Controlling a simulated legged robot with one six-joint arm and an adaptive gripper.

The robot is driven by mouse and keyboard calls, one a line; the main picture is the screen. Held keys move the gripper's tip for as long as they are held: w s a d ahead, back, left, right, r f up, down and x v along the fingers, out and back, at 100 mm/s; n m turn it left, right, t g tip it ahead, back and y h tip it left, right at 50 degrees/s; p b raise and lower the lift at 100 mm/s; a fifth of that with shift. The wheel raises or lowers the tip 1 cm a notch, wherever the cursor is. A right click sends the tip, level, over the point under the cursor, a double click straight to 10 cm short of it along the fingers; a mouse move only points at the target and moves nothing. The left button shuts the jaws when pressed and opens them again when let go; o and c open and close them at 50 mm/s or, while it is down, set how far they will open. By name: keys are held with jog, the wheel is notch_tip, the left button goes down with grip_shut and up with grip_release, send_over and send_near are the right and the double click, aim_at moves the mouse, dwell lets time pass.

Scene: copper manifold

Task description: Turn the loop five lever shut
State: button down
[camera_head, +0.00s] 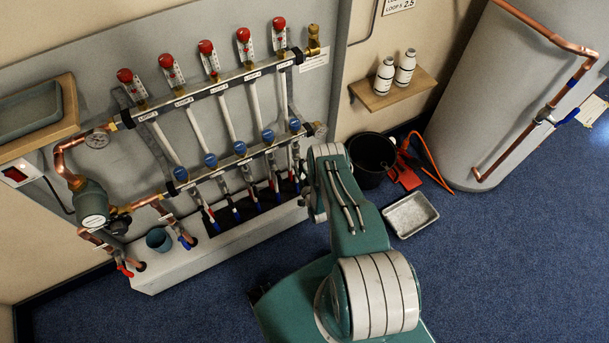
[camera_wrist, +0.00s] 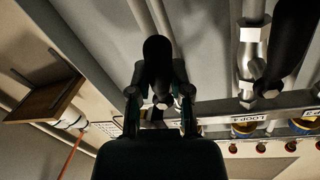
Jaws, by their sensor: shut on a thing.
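The loop five lever (camera_wrist: 157,55) is a dark, rounded handle in the middle of the wrist view, at the end of the lever row. My gripper (camera_wrist: 158,96) has its two fingers on either side of the handle and is shut on it. The valve body behind the fingers is largely hidden, so I cannot tell how far the lever is turned. Other loop levers (camera_head: 235,213) hang below that bar.
A neighbouring valve (camera_wrist: 250,60) with a dark handle (camera_wrist: 291,40) stands close on the right in the wrist view. A black bucket (camera_head: 371,160), red tool (camera_head: 404,172) and grey tray (camera_head: 410,214) are on the floor right of my arm. Blue carpet is free farther right.

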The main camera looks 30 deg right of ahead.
jog(key=m, duration=0.1)
jog(key=a+m, duration=0.1)
jog(key=m, duration=0.1)
jog(key=shift+w+r, duration=0.2)
jog(key=shift+r, duration=0.2)
jog(key=shift+a+r+m+g+y, duration=0.2)
jog(key=shift+r+m+y, duration=0.3)
jog(key=shift+m, duration=1.2)
jog(key=shift+a+r+m+g+y, duration=0.25)
jog(key=shift+r+m, duration=0.4)
jog(key=shift+m, duration=1.05)
jog(key=shift+a+r+m+g+y, duration=0.1)
jog(key=shift+a+r+m+y, duration=0.3)
jog(key=shift+m, duration=1.3)
jog(key=shift+d+r, duration=0.15)
jog(key=shift+d, duration=0.05)
jog(key=c, duration=0.5)
grip_release()
jog(key=shift+c, duration=0.2)
jog(key=shift+s, duration=0.15)
